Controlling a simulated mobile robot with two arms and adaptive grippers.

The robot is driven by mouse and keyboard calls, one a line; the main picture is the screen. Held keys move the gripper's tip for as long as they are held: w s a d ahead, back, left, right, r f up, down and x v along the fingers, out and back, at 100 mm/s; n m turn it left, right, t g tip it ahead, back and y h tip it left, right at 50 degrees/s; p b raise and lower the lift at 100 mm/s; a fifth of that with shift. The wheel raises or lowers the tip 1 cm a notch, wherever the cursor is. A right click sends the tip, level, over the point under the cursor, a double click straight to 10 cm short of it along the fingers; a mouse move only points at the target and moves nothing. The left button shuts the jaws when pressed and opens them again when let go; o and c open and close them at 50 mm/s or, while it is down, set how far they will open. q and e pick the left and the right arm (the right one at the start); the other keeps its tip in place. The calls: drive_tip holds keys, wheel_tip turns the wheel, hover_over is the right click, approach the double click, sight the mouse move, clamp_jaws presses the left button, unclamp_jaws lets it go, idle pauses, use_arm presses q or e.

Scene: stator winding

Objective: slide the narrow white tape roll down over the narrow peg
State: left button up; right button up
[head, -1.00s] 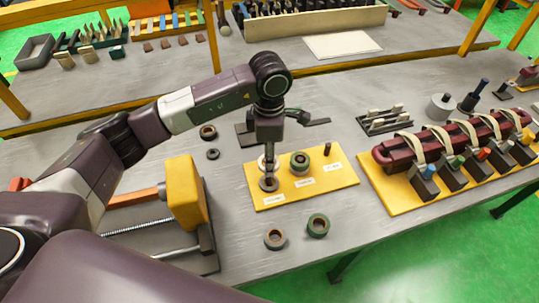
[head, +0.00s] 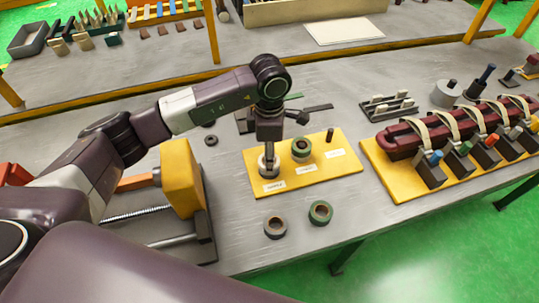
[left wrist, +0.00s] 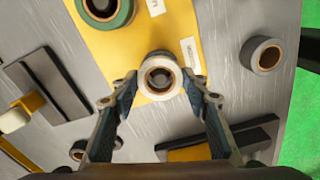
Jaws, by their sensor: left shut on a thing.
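The narrow white tape roll (left wrist: 159,76), a white ring with a brown core, is between the fingers of my left gripper (left wrist: 158,88) in the left wrist view. In the head view the roll (head: 268,168) is at the left end of the yellow board (head: 313,178), under my left gripper (head: 268,158). That gripper points down and is shut on the roll. A grey peg top (left wrist: 161,77) seems to show inside the roll's hole. The gripper partly hides roll and peg, and I cannot tell whether the roll touches the board. My right gripper is not in view.
A green roll (head: 301,150) sits mid-board; a bare dark peg (head: 330,135) stands right. A grey roll (head: 275,228) and another green roll (head: 320,212) lie in front. A yellow block (head: 182,185) stands left, a coil assembly (head: 450,130) right.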

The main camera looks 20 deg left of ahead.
use_arm(q)
drive_tip(key=o, duration=1.1)
drive_tip(key=shift+o, duration=0.2)
wheel_tip(320, 180, up, 12)
